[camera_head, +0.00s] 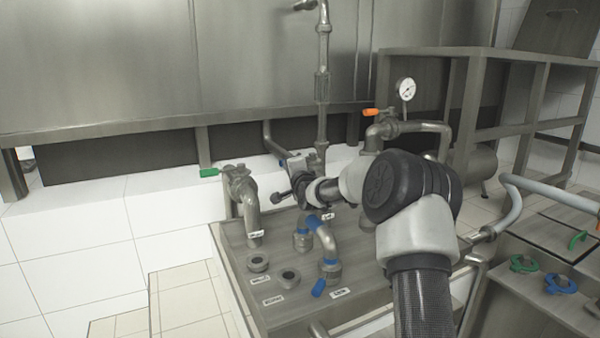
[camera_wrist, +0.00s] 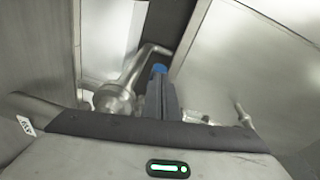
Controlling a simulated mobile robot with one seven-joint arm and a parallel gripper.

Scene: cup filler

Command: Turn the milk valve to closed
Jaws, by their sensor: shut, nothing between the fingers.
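My gripper (camera_head: 280,197) is shut and empty, reaching left over the metal counter among the pipes. In the wrist view its dark fingers (camera_wrist: 160,97) are together, with a blue handle end (camera_wrist: 159,68) showing just past their tips. I cannot tell whether they touch it. In the head view a blue valve handle (camera_head: 283,161) shows behind my gripper on a pipe at the back. A green valve handle (camera_head: 208,172) is on the left pipe and an orange one (camera_head: 370,112) on the right pipe. The labels are too small to read, so I cannot tell which valve is milk.
A bent pipe with blue fittings (camera_head: 322,235) stands on the counter (camera_head: 235,250) in front of my gripper. Two round ports (camera_head: 258,263) are at its front left. A gauge (camera_head: 406,89) rises at the back right. Green and blue couplings (camera_head: 523,263) lie at the right.

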